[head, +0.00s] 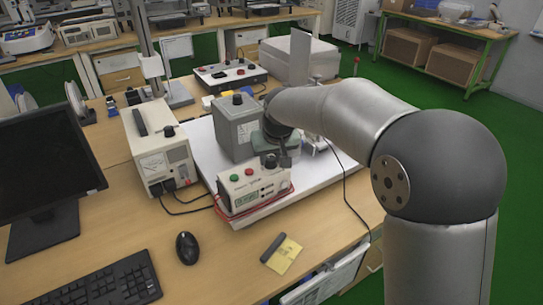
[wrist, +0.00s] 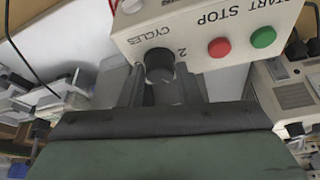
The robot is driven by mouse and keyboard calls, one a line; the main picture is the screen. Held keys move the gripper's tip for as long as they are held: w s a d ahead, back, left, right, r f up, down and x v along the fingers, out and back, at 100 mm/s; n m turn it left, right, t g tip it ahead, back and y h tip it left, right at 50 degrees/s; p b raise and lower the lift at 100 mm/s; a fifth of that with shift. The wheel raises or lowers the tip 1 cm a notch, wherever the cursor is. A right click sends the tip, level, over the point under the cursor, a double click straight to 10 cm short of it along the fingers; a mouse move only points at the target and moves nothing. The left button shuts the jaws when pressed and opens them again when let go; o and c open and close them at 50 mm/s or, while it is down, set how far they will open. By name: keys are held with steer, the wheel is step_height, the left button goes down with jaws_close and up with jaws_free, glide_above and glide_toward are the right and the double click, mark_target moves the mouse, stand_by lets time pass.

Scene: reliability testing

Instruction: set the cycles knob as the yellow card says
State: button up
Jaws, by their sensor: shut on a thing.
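The knob's pointer cannot be made out. In the head view my gripper (head: 272,155) is at the box's top right. The yellow card (head: 285,257) lies on the desk; its writing is too small to read.
A dark object (head: 272,246) lies on the card's left edge. A grey box (head: 238,128) stands behind the control box, and a cream meter unit (head: 158,150) stands left. Red and black cables run around the control box. A mouse (head: 187,248) and keyboard (head: 98,288) lie in front.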

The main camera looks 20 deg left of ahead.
steer(key=o, duration=1)
steer(key=shift+c, duration=0.2)
steer(key=v, duration=1.7)
steer(key=shift+s+p, duration=0.2)
steer(key=shift+p, duration=0.2)
steer(key=shift+d+r, duration=0.1)
steer(key=shift+r, duration=0.05)
steer(key=s+d+f+m+g+h+p, duration=0.1)
steer(key=s+d+f+p, duration=0.15)
steer(key=d, duration=0.45)
steer(key=s+d+f+m+p, duration=0.1)
steer(key=s+d+m, duration=0.1)
steer(key=s+d, duration=0.35)
steer(key=s+d+f+m+g+h+p, duration=0.1)
steer(key=s+d+f, duration=0.1)
steer(key=d, duration=0.6)
steer(key=s+d+f+m+p, duration=0.1)
steer(key=s+d+f, duration=0.2)
steer(key=s, duration=0.3)
steer(key=s+d+f+m+g+p, duration=0.1)
steer(key=s+d+f, duration=0.2)
steer(key=s+d, duration=0.2)
steer(key=shift+s+f+p, duration=0.25)
steer(key=shift+s+p, duration=0.1)
steer(key=shift+s, duration=0.55)
